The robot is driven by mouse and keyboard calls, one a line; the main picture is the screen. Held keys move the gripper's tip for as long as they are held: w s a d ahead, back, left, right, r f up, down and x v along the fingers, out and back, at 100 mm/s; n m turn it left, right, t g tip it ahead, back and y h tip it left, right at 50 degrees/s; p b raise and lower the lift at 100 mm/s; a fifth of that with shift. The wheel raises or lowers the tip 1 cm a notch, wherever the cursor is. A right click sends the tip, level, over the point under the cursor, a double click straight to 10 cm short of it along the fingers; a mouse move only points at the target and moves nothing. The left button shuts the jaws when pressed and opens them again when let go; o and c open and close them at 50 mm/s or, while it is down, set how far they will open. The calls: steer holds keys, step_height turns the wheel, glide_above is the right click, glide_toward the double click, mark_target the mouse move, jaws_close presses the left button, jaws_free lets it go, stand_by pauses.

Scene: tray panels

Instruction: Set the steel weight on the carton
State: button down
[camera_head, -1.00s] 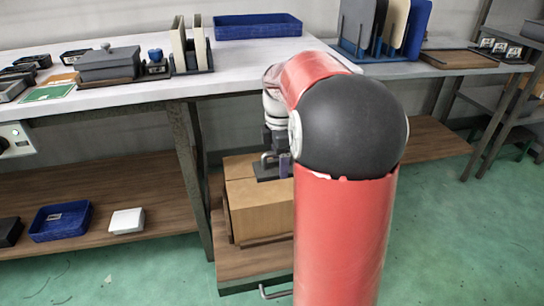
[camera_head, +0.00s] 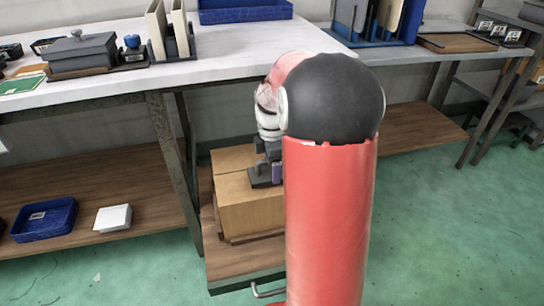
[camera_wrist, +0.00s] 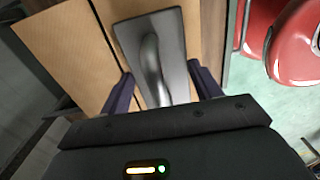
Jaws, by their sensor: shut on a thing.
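The steel weight is a dark grey rectangular plate (camera_wrist: 174,42) with a bar handle (camera_wrist: 152,68) on top. My gripper (camera_wrist: 165,88) is shut on the weight, with its fingers on either side of the handle. In the head view the weight (camera_head: 260,184) is over the carton's top, near its front edge. I cannot tell whether it touches the carton. The carton (camera_head: 245,212) is a brown taped box, also below the weight in the wrist view (camera_wrist: 60,42). My arm hides the right side of the carton and part of my gripper (camera_head: 272,165).
The carton stands on a low wooden trolley (camera_head: 235,262) with a handle at its front. A white workbench (camera_head: 230,65) with boxes and racks is behind and left. Its lower shelf holds a blue tray (camera_head: 45,220) and a white box (camera_head: 113,217).

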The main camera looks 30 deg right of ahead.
steer(key=shift+f, duration=0.65)
steer(key=shift+c, duration=1.6)
jaws_free()
steer(key=shift+f, duration=0.2)
